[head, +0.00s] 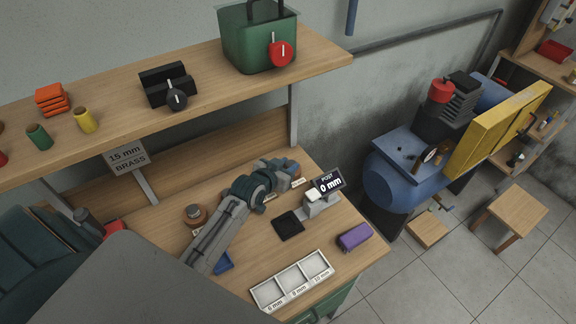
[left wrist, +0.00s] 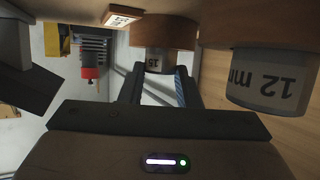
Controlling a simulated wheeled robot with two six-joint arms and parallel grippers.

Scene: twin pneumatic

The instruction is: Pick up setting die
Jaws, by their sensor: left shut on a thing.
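My left gripper (head: 287,172) reaches over the bench to the back, near small label plates. In the left wrist view, its two dark fingers (left wrist: 157,88) are shut on a setting die (left wrist: 155,62), a pale cylinder marked 15 with a brown round part against it. A second die (left wrist: 272,80), marked 12 mm, is beside it on the right, apart from the fingers. In the head view the gripper mostly hides the held die. Another brown round piece (head: 195,214) stands left of my arm. My right gripper is not in view.
A post display (head: 329,184) reading 0 mm stands right of the gripper. A black pad (head: 289,225), a purple block (head: 355,237) and a three-compartment tray (head: 305,274) lie nearer the front. The shelf (head: 210,88) overhangs the back, with a 15 mm brass sign (head: 127,158).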

